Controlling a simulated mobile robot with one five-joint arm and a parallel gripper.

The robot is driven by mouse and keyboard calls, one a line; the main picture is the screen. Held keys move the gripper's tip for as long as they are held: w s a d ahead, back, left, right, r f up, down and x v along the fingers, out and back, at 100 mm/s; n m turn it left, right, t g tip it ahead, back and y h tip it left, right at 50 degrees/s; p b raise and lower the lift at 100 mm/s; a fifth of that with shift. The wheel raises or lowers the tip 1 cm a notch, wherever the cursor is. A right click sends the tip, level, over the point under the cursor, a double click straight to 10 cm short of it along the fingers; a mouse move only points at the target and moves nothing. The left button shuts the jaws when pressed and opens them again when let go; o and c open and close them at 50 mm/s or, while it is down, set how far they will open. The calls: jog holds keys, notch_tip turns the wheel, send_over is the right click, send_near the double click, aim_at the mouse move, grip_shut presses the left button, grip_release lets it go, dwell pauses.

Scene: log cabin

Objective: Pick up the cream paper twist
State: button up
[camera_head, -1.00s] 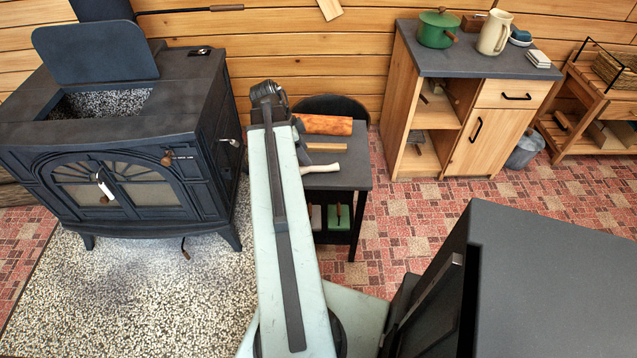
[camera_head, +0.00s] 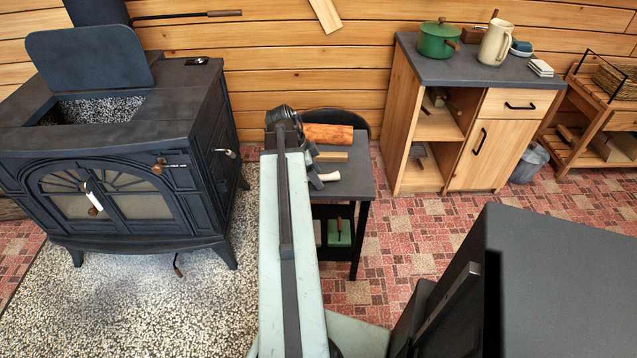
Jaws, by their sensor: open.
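The cream paper twist (camera_head: 329,176) lies on the small dark side table (camera_head: 357,182), in front of a thin wooden stick (camera_head: 333,156) and an orange-brown log (camera_head: 329,133). My gripper (camera_head: 317,180) shows only in part, past the right side of my arm. It is open, at the left end of the twist, which it partly hides. I cannot tell whether it touches the twist or whether the twist lies between its fingers.
The black wood stove (camera_head: 190,130) with its raised lid stands to the left. A wooden cabinet (camera_head: 425,180) with a green pot (camera_head: 438,41) and a cream pitcher (camera_head: 496,43) stands to the right. A large dark box-like surface (camera_head: 570,270) fills the lower right.

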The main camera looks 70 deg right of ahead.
jog(key=shift+r, duration=0.15)
grip_shut()
notch_tip(320, 180, up, 10)
jog(key=p, duration=1)
